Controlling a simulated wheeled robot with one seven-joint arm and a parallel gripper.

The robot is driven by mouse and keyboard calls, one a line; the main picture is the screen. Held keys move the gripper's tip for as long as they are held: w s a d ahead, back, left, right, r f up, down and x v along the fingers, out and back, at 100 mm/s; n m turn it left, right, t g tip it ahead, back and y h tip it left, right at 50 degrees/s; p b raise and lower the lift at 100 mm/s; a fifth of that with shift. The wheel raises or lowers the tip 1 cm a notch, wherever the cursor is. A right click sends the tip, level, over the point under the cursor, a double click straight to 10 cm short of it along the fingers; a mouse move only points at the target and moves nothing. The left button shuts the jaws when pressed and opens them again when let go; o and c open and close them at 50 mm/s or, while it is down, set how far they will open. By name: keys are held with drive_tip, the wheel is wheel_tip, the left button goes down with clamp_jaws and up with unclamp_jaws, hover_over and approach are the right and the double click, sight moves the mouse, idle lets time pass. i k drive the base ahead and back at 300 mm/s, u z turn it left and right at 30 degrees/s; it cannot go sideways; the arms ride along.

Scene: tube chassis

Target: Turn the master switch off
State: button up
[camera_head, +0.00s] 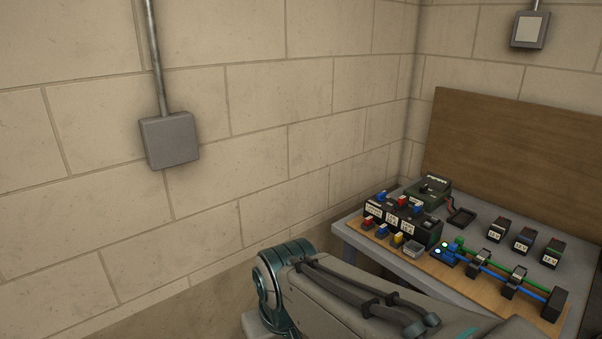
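I cannot tell for sure which part is the master switch; the labels are too small to read. A dark green box (431,190) with a label and a dark top part stands at the back left of the table; its switch position cannot be made out. In front of it is a row of black labelled boxes (402,221) with red and blue parts on top. A small blue module (443,254) with lit green and white spots sits on the wooden board. My arm crosses the bottom of the view; my gripper is not in view.
The grey table (482,219) stands in the corner. Three small labelled blocks (523,239), a black tray (461,217) and a wooden board (395,248) with green and blue tubes lie on it. A tall wooden panel (510,145) rises behind. A grey wall box (170,140) hangs left.

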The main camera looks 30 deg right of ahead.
sight(381, 197)
drive_tip(key=z, duration=0.3)
drive_tip(key=i, duration=1.15)
drive_tip(key=z, duration=1.25)
drive_tip(key=i, duration=0.55)
drive_tip(key=z, duration=0.45)
